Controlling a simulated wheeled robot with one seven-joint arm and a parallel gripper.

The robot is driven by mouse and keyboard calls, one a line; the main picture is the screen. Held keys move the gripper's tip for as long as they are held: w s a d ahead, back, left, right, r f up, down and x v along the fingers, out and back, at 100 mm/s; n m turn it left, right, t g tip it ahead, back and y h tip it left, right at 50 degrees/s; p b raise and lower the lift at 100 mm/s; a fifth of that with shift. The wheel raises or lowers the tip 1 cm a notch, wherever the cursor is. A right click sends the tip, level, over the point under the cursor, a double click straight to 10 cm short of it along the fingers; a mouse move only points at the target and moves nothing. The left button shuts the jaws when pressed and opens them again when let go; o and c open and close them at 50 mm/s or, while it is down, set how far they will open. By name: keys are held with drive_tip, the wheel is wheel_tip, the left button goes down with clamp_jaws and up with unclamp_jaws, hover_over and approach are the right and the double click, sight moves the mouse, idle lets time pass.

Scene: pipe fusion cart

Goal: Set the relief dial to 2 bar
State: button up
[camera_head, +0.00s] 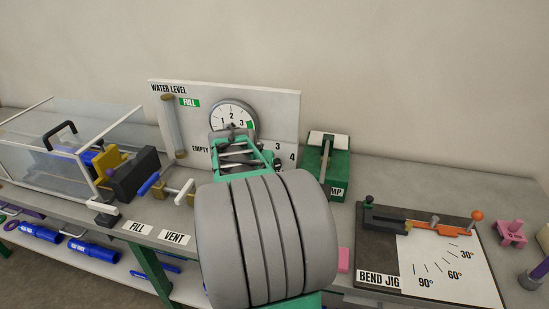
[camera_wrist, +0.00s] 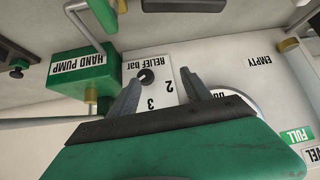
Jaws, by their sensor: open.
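The relief dial (camera_wrist: 146,76) shows in the wrist view as a small dark round knob on the white panel, below the label RELIEF bar, in an upside-down picture. The numbers 2 and 3 are visible beside it; its pointer setting is too small to tell. My gripper (camera_wrist: 160,77) is open, its two grey fingers spread toward the panel. The knob appears between the fingers, closer to the left one; I cannot tell whether they touch. In the head view my gripper (camera_head: 243,155) and arm hide the dial; only the 3 and 4 of its scale show.
A round pressure gauge (camera_head: 234,115) sits on the panel (camera_head: 275,103) just above my gripper. The green hand pump (camera_head: 338,165) stands close right of the panel. The bend jig (camera_head: 383,245) lies farther right. Fill and vent valves (camera_head: 177,195) and a clear box (camera_head: 60,150) are left.

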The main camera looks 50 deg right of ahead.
drive_tip(key=m+h, duration=0.1)
approach(275, 164)
drive_tip(key=d+f, duration=0.1)
drive_tip(key=d, duration=0.1)
drive_tip(key=p+x, duration=0.1)
drive_tip(key=x, duration=0.6)
drive_tip(key=shift+w+a+f, duration=0.2)
drive_tip(key=shift+w, duration=0.1)
drive_tip(key=shift+c, duration=0.6)
clamp_jaws()
